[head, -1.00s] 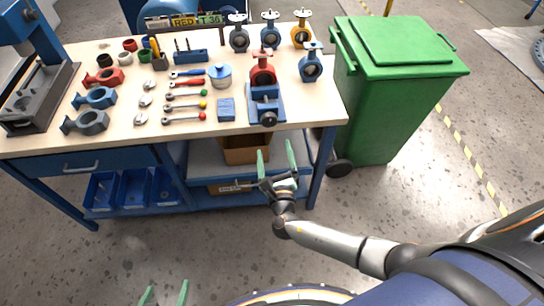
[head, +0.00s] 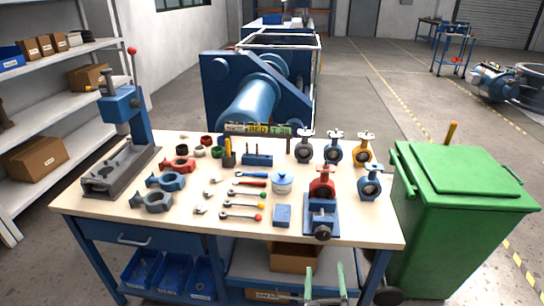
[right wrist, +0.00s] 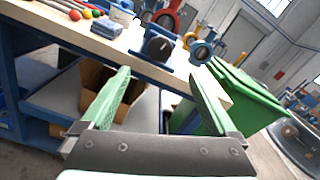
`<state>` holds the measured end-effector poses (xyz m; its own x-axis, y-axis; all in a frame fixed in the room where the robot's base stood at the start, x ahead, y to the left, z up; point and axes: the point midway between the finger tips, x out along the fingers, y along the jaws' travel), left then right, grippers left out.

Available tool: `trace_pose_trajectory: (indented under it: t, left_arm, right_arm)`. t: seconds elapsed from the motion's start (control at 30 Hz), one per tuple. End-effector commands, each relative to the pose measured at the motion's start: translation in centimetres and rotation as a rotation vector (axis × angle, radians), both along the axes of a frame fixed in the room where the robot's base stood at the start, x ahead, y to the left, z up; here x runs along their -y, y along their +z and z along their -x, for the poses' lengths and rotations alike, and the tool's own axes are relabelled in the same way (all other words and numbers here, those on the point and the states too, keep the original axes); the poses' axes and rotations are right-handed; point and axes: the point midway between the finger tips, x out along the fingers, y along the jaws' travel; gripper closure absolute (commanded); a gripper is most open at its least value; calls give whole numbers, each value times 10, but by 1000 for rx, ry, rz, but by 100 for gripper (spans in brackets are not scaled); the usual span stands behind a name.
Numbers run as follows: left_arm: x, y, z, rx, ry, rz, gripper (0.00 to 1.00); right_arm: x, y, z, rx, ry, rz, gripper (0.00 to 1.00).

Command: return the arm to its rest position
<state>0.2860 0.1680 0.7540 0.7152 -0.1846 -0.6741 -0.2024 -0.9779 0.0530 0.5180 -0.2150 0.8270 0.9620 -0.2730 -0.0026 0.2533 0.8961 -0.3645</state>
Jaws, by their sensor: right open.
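My right gripper (head: 325,285) shows at the bottom of the head view, in front of the workbench (head: 385,228) and below its top. Its two green fingers stand wide apart with nothing between them. In the right wrist view the same open gripper (right wrist: 160,95) faces the bench's front edge and lower shelf. Most of my right arm is below the head view's lower edge. My left gripper does not show in the head view now.
On the bench stand a red valve (head: 322,188) in a blue vise (head: 321,218), several other valves, wrenches and a blue press (head: 125,105). A green bin (head: 465,215) stands right of the bench. A cardboard box (head: 296,257) sits on the lower shelf.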

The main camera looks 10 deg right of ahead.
Motion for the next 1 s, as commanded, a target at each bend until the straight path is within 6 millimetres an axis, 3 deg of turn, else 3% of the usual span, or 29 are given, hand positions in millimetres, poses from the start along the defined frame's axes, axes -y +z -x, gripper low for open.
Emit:
trace_pose_trajectory:
  t: [0.17,0.33,0.5,0.7,0.8,0.97,1.0]
  left_arm:
    - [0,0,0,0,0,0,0]
    - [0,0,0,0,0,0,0]
    - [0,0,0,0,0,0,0]
    - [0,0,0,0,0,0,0]
    - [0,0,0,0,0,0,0]
    - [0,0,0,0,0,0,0]
    - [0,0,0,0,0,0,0]
  right_arm:
    - [2,-29,22,-68,-50,-261,6]
    - [-4,-82,76,-167,-214,-859,6]
    - [-22,-114,133,-189,-460,-1495,6]
    - [-44,-117,189,-89,-814,-2202,6]
    - [-49,-107,208,14,-991,-2514,6]
    - [-50,-87,226,188,-1214,-2875,6]
    - [-49,-82,228,-215,1205,2832,6]
